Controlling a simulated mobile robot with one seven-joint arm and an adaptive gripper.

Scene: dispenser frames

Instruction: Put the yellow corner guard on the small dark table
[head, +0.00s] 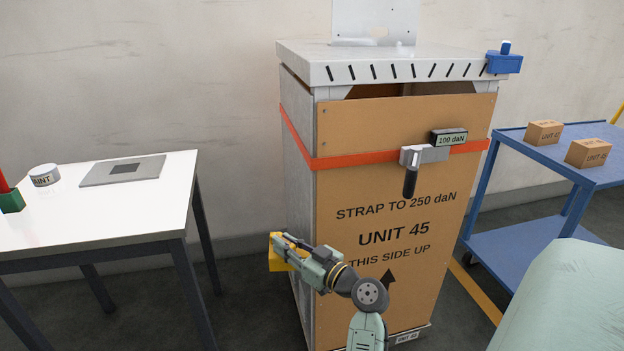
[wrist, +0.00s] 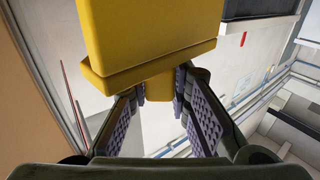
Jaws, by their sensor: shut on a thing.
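The yellow corner guard (head: 276,261) is in my gripper (head: 287,246), at the lower left edge of the big carton in the head view. In the wrist view the guard (wrist: 150,35) fills the top middle, and the padded fingers of my gripper (wrist: 161,85) are shut on its narrow lower part. The guard is held off the floor. I cannot make out a small dark table for certain in either view. A dark shape at the top right of the wrist view is cut off and unclear.
The strapped carton (head: 400,270) stands close beside my gripper, with an orange strap (head: 350,160) and a ratchet (head: 417,157). A white-topped table (head: 110,210) stands left, a blue cart (head: 560,150) right. Dark floor (head: 250,285) is clear between white table and carton.

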